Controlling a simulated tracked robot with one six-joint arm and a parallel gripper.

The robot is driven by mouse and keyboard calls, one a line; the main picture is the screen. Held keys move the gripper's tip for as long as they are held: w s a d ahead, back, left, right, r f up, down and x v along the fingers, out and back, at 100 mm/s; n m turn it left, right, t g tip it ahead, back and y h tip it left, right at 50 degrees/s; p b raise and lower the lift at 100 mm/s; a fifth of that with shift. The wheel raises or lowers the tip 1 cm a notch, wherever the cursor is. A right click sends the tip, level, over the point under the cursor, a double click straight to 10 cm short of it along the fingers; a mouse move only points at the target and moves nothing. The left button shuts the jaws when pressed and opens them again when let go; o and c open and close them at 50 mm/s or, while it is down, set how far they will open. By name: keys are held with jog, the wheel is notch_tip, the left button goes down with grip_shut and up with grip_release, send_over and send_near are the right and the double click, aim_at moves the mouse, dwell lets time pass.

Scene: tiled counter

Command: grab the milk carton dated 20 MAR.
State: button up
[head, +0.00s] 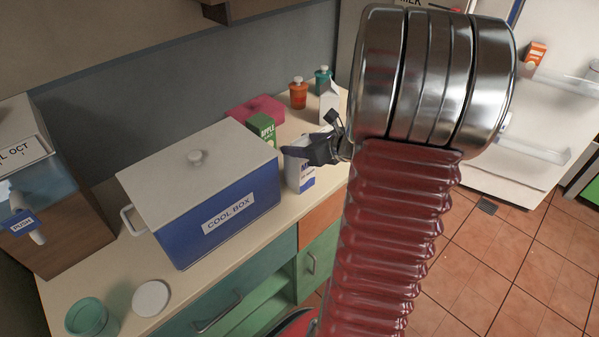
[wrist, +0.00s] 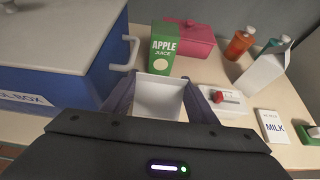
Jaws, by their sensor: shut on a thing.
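A white carton with a blue lower part (head: 301,172) stands upright at the counter's front edge, right of the cool box. Its printing is too small to read for a date. My gripper (head: 310,151) is shut on this carton, with its dark fingers around the upper part. In the wrist view the carton's pale top (wrist: 158,98) lies between the two fingers of my gripper (wrist: 160,104). I cannot tell whether its base touches the counter. A second white carton (head: 329,103) stands farther back; it also shows in the wrist view (wrist: 263,72). No date on it is readable.
The blue cool box (head: 232,213) with a grey lid stands close left. A green apple juice carton (wrist: 163,50) stands just behind the held carton. A pink box (wrist: 188,38), an orange bottle (wrist: 239,45) and a MILK card (wrist: 273,126) are nearby.

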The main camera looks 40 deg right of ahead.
grip_shut()
